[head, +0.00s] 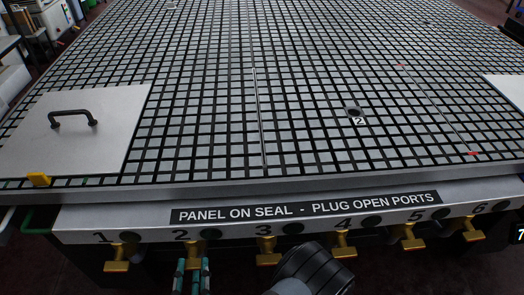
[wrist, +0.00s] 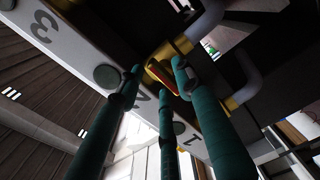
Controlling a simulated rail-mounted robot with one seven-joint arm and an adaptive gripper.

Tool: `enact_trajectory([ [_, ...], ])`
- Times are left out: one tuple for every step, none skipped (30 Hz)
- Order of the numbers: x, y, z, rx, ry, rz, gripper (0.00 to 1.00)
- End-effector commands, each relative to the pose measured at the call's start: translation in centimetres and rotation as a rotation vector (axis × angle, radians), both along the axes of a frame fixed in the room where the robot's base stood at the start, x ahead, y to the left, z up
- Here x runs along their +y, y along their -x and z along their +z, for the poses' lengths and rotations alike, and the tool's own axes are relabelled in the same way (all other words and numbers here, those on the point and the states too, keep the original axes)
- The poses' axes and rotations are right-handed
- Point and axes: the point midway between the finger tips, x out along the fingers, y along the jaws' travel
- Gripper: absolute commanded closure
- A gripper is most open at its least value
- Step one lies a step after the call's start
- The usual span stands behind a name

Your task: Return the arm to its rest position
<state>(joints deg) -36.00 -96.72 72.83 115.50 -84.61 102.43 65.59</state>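My gripper (head: 193,268) is at the bottom of the head view, at the table's front edge below the number 2. Its teal fingers point up on either side of the yellow valve handle of number 2, which they partly hide. In the wrist view the fingers of my gripper (wrist: 157,68) stand apart, with the yellow handle (wrist: 159,70) close by their tips. A narrow gap shows beside the left fingertip; contact at the right one is unclear. My dark rounded arm link shows at the bottom centre of the head view.
More yellow valves, such as number 1 (head: 117,262) and number 3 (head: 268,254), line the front edge.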

Motion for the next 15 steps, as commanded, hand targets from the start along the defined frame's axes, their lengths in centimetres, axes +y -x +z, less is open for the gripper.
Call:
enact_trajectory([
  [0.0,-0.7,0.0,0.000,0.001,-0.003,0.65],
  [0.0,-1.1,0.0,-0.001,0.001,-0.002,0.65],
  [0.1,-1.4,0.0,-0.001,0.001,-0.002,0.65],
  [0.1,-1.7,0.0,-0.001,0.001,-0.002,0.65],
  [0.1,-1.9,0.0,-0.001,0.001,-0.002,0.65],
  [0.2,-2.1,0.0,0.000,0.000,-0.001,0.65],
  [0.2,-2.3,0.0,0.000,0.000,0.000,0.65],
  [0.2,-2.4,0.0,0.000,0.000,0.000,0.65],
  [0.2,-2.4,0.0,0.000,0.004,0.000,0.65],
  [0.2,-2.3,0.0,-0.001,0.008,0.001,0.65],
  [0.2,-2.3,0.0,-0.001,0.011,0.001,0.65],
  [0.2,-2.3,0.0,-0.001,0.013,0.001,0.65],
  [0.2,-2.3,0.0,-0.001,0.013,0.000,0.65],
  [0.2,-2.3,0.0,-0.001,0.013,0.000,0.65],
  [0.2,-2.3,0.0,-0.001,0.013,0.000,0.65],
])
